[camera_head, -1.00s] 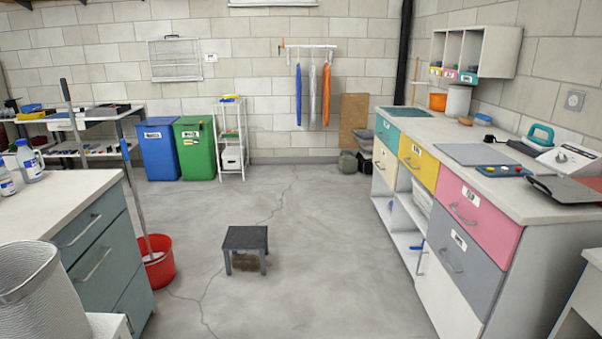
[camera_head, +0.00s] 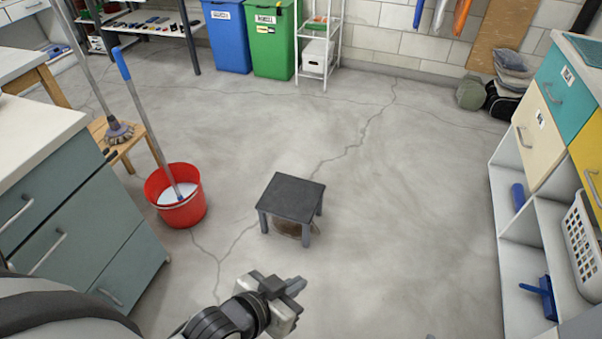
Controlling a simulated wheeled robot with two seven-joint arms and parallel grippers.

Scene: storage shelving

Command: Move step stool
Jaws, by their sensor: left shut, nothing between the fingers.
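The step stool (camera_head: 291,198) is small and dark grey with a flat square top and short legs. It stands upright on the concrete floor in the middle of the view. A brown round patch (camera_head: 296,229) shows on the floor beneath it. My left gripper (camera_head: 294,286) comes in from the bottom, nearer to me than the stool and apart from it. It is shut and empty. My right gripper is not in view.
A red bucket (camera_head: 176,204) with a blue-handled mop stands left of the stool. Grey drawers (camera_head: 85,235) are at the left and shelving with coloured drawers (camera_head: 545,215) at the right. Blue (camera_head: 228,35) and green bins (camera_head: 268,38) stand at the back. The floor right of the stool is clear.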

